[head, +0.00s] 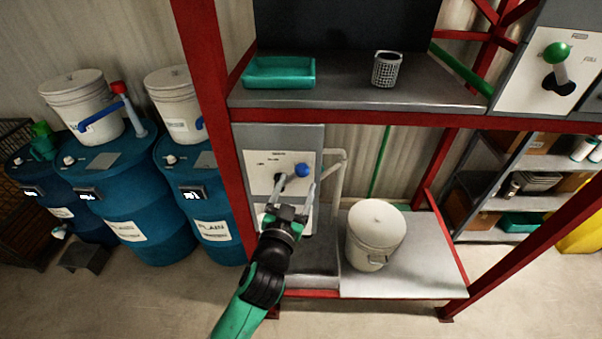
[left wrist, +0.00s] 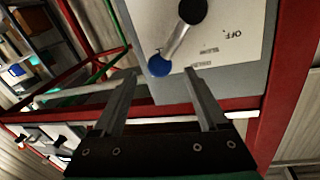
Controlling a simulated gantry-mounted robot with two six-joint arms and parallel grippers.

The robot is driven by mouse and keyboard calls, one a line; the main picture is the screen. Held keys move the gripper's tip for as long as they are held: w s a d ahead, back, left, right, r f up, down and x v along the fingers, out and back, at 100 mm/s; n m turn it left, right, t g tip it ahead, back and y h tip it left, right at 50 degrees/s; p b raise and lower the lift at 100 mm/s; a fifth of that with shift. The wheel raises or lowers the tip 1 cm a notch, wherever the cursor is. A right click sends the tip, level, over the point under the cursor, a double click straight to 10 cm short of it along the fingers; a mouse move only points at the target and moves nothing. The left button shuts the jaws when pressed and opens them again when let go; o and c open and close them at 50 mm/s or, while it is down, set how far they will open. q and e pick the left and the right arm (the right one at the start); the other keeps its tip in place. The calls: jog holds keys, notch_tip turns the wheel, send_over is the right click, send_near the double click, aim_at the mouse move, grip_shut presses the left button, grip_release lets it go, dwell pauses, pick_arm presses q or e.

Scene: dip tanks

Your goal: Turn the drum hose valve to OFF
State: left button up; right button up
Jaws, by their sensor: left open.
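The valve is a lever with a blue ball knob (head: 303,170) on a pale panel (head: 262,165) below the rack's deck. In the left wrist view the blue knob (left wrist: 159,65), grey rod and black hub (left wrist: 193,10) show. The lever points away from the printed OFF label (left wrist: 232,34); in the head view it points right. My left gripper (head: 295,187) is open in front of the panel. In the left wrist view the knob appears between the left gripper's (left wrist: 161,72) fingertips; I cannot tell whether they touch it. My right gripper is not in view.
A white bucket (head: 376,228) stands right of the panel on the lower shelf, past a pale pipe (head: 338,180). A red post (head: 205,75) rises at left, with blue drums (head: 130,205) beyond it. A green-knobbed lever (head: 558,58) is at upper right.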

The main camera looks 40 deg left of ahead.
aim_at(300, 176)
pick_arm(q)
jog(key=x, duration=0.4)
jog(key=shift+w+a, duration=0.15)
jog(key=shift+w, duration=0.1)
jog(key=shift+c, duration=0.3)
grip_shut()
dwell(0.9)
